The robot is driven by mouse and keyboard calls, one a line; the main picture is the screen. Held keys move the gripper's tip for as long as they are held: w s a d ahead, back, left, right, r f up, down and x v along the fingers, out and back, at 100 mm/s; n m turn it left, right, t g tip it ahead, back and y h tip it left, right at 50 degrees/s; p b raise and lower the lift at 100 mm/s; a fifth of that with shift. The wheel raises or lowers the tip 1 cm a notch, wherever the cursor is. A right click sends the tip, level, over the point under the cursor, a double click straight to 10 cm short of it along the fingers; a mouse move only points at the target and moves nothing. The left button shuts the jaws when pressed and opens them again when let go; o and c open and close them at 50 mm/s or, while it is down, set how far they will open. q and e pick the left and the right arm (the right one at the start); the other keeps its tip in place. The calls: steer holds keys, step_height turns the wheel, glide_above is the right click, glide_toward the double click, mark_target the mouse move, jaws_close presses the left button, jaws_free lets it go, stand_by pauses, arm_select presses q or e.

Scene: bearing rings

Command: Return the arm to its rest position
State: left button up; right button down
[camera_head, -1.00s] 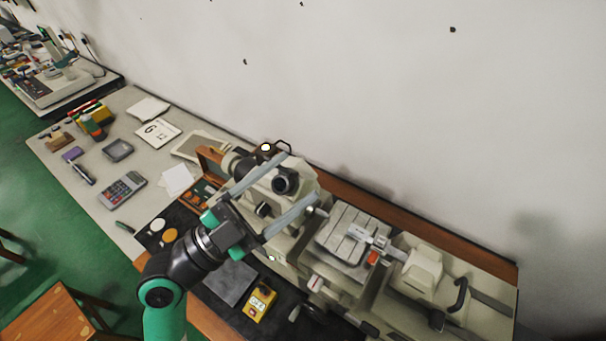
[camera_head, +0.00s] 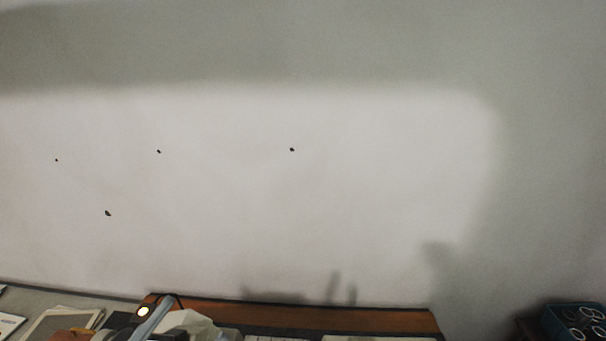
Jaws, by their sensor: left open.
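A small grey-blue piece at the bottom edge looks like the tip of the other finger, apart from the first. I see nothing held between them, though the rest of the gripper and its arm are cut off below. My right gripper is not in view.
A blue box (camera_head: 548,322) with several rings (camera_head: 579,334) stands at the bottom right. A brown wooden board (camera_head: 330,319) runs along the wall's foot. Papers and a grey-framed item (camera_head: 62,325) lie at the lower left. The pale wall (camera_head: 300,200) fills most of the view.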

arm_select(q)
steer(key=d+r+m+t+h+p, duration=0.1)
steer(key=d+r+m+h+p, duration=0.15)
steer(key=r, duration=1.15)
steer(key=s+a+r+n+t+y, duration=0.1)
steer(key=a+r+n+t+y, duration=0.1)
steer(key=r+n+y, duration=0.4)
steer(key=s+a+r+n+t+y, duration=0.1)
steer(key=a+r+n+t+y, duration=0.2)
steer(key=r+n+y, duration=0.3)
steer(key=n+t, duration=0.1)
steer(key=n, duration=0.3)
steer(key=shift+a+p, duration=0.25)
steer(key=shift+p, duration=0.1)
steer(key=shift+s, duration=0.1)
